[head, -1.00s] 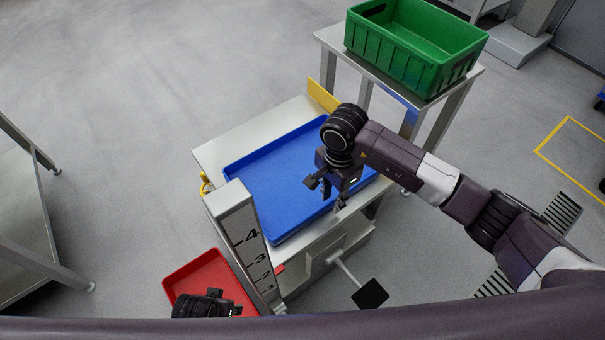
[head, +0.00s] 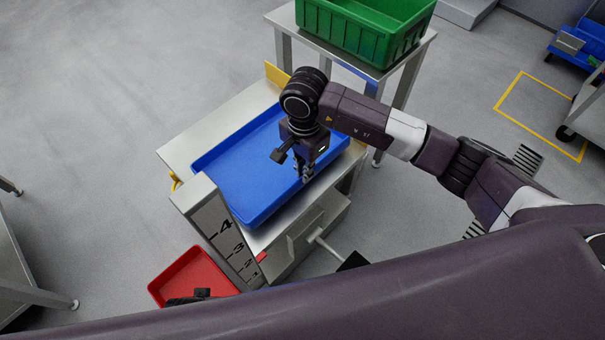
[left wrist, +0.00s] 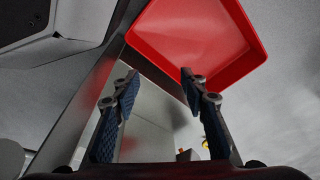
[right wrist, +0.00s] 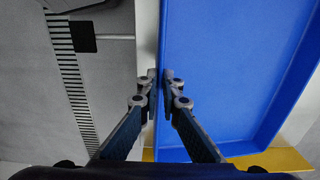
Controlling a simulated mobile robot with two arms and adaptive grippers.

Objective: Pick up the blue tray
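The blue tray (head: 240,185) lies flat and empty on a metal table, and it fills the right of the right wrist view (right wrist: 230,70). My right gripper (head: 304,172) is at the tray's right-hand rim. In the right wrist view its fingertips (right wrist: 160,82) are nearly together with the tray's rim between them. My left gripper is mostly hidden behind my own body at the bottom of the head view. In the left wrist view its fingers (left wrist: 163,88) are wide apart with nothing between them, short of a red tray.
The red tray (head: 190,272) is low beside the table (head: 190,145). A grey post with numbers (head: 218,228) stands at the blue tray's near left corner. A green crate (head: 365,30) sits on a stand behind. Open floor lies to the left.

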